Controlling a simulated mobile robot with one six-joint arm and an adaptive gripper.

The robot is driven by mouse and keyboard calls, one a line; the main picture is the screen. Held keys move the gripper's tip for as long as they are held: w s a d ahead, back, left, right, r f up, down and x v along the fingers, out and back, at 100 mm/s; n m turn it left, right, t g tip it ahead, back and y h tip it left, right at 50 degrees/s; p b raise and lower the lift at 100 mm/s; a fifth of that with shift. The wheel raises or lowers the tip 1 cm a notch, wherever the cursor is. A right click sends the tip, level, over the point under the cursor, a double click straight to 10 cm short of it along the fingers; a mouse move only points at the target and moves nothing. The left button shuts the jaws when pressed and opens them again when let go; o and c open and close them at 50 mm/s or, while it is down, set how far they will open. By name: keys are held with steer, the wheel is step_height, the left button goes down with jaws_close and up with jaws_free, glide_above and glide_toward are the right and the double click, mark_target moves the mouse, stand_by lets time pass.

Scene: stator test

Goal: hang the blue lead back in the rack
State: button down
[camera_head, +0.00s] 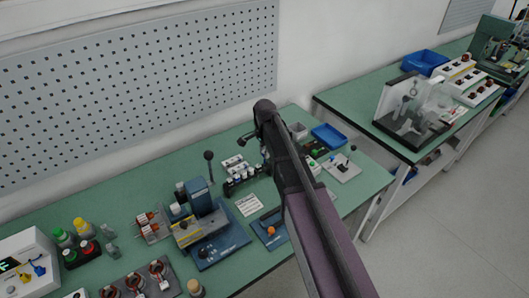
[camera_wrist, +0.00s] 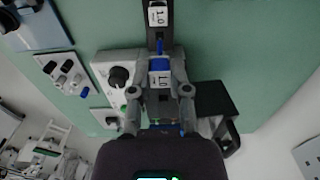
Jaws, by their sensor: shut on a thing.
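In the wrist view my gripper (camera_wrist: 161,70) is closed around a blue piece with a white tag, which I take to be the blue lead (camera_wrist: 159,65). The rest of the lead is hidden behind the fingers and the wrist housing. A dark strip with a white label (camera_wrist: 158,16) runs just beyond the fingertips; I cannot tell whether it is part of the rack, or whether the lead touches it.
In the wrist view a white box with a black knob (camera_wrist: 118,76) is close left of the fingers, and a black bracket (camera_wrist: 216,108) is right. The head view shows a crowded green bench (camera_head: 345,205), a blue tray (camera_head: 329,136) and a pegboard (camera_head: 140,85) behind.

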mark_target(265, 164)
steer(key=shift+f+b, duration=0.9)
steer(key=shift+f, duration=0.05)
stand_by(1.8)
steer(key=shift+f+b, duration=0.9)
steer(key=shift+f, duration=0.15)
steer(key=shift+f+b, duration=0.7)
steer(key=shift+b, duration=0.2)
steer(key=shift+f, duration=0.1)
steer(key=c, duration=0.5)
jaws_free()
steer(key=shift+r, duration=0.25)
